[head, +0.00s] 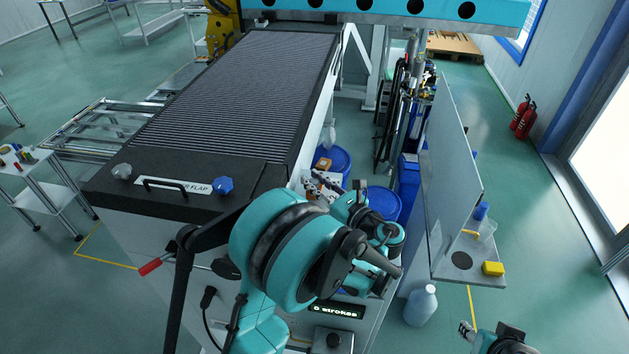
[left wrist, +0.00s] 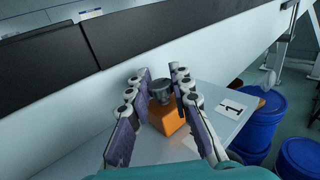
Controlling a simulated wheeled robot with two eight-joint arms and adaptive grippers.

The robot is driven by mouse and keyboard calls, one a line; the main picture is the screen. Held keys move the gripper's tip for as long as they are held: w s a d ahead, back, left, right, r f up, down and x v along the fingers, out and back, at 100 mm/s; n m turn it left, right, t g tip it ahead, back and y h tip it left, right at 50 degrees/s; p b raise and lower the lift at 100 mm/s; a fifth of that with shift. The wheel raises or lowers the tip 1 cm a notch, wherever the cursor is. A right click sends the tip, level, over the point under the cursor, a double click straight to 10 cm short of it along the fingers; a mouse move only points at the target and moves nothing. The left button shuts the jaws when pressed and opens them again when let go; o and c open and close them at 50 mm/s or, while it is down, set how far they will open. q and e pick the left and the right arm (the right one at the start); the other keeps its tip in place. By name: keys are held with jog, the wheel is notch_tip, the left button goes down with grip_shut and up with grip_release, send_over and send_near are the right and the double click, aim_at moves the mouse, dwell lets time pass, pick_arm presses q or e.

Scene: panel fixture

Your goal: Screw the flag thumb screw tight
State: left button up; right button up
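A dark grey knob-like piece, which looks like the flag thumb screw (left wrist: 161,90), stands on an orange block (left wrist: 168,117) in the left wrist view. My left gripper (left wrist: 161,84) has its fingers on either side of it, apart, with a narrow gap visible. Whether a pad touches it is unclear. In the head view my left gripper (head: 318,186) is beside the dark-topped machine, partly hidden by my teal arm; the screw cannot be made out there. My right gripper (head: 467,330) is at the bottom right, away from the screw; its fingers are too small to judge.
The machine's black top (head: 190,172) has a handle and blue and grey knobs. A white card marked 1 (left wrist: 231,108) lies right of my left fingers. Blue drums (head: 385,203) stand beside the machine.

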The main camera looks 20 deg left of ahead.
pick_arm(q)
grip_shut()
jog(key=shift+s+a+f+m+t+h+b, duration=0.1)
jog(key=shift+m+t+h+b, duration=0.55)
jog(key=shift+m+t, duration=0.4)
jog(key=m+t+h+b, duration=0.1)
jog(key=m+t+h, duration=0.1)
jog(key=t+h, duration=0.1)
jog(key=shift+t, duration=0.25)
jog(key=m+t+h, duration=0.3)
jog(key=h, duration=0.1)
jog(key=shift+a+m+b, duration=0.1)
jog(key=shift+m+b, duration=0.2)
jog(key=shift+m, duration=0.05)
jog(key=shift+m+t+h, duration=0.6)
jog(key=shift+m+h, duration=0.6)
jog(key=shift+h, duration=0.65)
jog(key=shift+m+h, duration=0.3)
jog(key=shift+h, duration=0.2)
jog(key=o, duration=0.9)
grip_release()
jog(key=shift+d, duration=0.2)
